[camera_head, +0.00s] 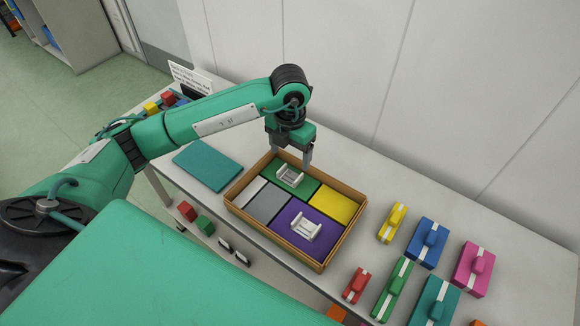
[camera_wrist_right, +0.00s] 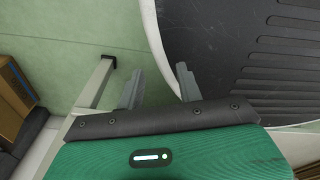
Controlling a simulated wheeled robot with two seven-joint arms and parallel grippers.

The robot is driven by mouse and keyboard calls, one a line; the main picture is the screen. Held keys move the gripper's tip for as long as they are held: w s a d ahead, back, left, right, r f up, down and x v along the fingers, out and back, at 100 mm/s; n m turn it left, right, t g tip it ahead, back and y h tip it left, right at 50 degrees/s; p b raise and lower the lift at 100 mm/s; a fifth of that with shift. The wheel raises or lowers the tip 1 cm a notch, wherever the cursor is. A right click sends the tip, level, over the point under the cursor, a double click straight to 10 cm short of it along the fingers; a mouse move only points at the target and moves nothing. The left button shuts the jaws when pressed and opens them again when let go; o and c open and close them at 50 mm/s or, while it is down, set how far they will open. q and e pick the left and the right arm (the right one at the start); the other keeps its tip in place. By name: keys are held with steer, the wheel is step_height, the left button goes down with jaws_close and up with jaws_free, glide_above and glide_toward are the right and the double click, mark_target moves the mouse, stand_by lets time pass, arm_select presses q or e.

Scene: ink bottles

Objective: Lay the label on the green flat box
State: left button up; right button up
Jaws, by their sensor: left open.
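A shallow tan tray (camera_head: 334,250) on the table holds flat coloured boxes. The green flat box (camera_head: 310,187) lies at its back, with a white bracket-like piece (camera_head: 291,177) on it. My left gripper (camera_head: 291,158) is above the back of the tray, fingers apart and pointing down, close to the green flat box. I see nothing between its fingers. I cannot tell whether the white piece is the label. My right gripper shows only in the right wrist view (camera_wrist_right: 160,85), fingers apart with nothing between them, away from the tray.
The tray also holds purple (camera_head: 287,216), yellow (camera_head: 334,205) and grey (camera_head: 265,205) flat pieces; another white piece (camera_head: 306,228) sits on the purple one. A teal slab (camera_head: 208,167) lies left of the tray. Several coloured blocks with white stripes, including a blue one (camera_head: 425,249), stand to the right.

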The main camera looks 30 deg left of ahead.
arm_select(q)
steer(key=shift+r, duration=2.4)
arm_select(e)
steer(key=shift+w+d, duration=0.2)
steer(key=shift+w, duration=0.7)
